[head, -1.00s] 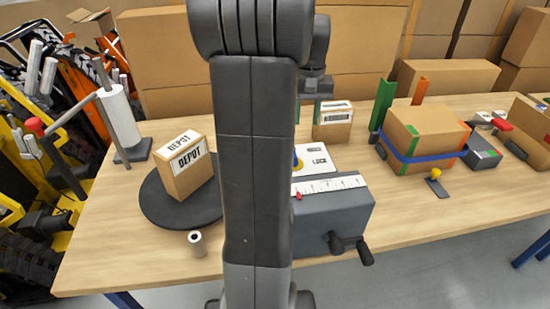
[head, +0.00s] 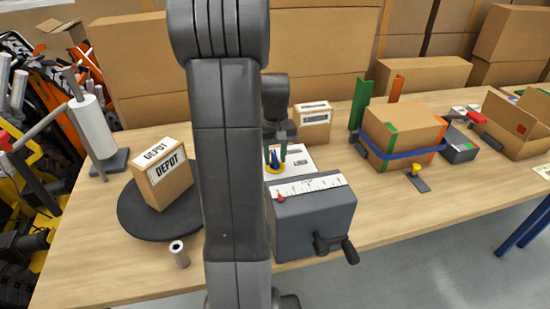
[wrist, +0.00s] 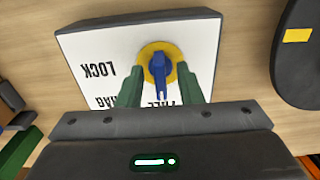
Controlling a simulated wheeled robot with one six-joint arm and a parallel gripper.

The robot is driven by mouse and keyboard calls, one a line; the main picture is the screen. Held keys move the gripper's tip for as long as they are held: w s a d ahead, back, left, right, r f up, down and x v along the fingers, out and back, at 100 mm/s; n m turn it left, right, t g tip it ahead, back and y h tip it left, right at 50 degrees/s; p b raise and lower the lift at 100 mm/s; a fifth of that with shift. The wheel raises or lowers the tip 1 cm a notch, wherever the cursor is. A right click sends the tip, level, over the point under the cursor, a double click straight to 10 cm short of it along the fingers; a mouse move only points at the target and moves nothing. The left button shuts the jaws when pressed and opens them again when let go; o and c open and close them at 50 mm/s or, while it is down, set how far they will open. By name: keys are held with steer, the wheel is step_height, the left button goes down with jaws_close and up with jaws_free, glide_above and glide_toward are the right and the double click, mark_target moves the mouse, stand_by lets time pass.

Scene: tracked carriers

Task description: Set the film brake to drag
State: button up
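The film brake is a white panel (wrist: 95,50) with a yellow disc (wrist: 145,53) and a blue lever (wrist: 158,72). In the head view the panel (head: 300,157) lies behind the grey box, and my gripper (head: 275,158) is over the lever.
A grey crank box (head: 315,220) with a ruler strip stands just in front of the panel. A DEPOT carton (head: 163,182) sits on a black turntable (head: 135,215) at left. A strapped carton (head: 400,135) stands to the right. A small labelled box (head: 312,125) is behind.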

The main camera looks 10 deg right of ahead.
steer(key=shift+f, duration=0.45)
steer(key=shift+c, duration=0.2)
jaws_close()
steer(key=shift+m, duration=0.3)
steer(key=m, duration=0.3)
steer(key=shift+a+r+m+p, duration=0.1)
steer(key=shift+m+p, duration=0.2)
steer(key=shift+p, duration=0.1)
steer(key=shift+w+m, duration=0.1)
steer(key=shift+m, duration=2.2)
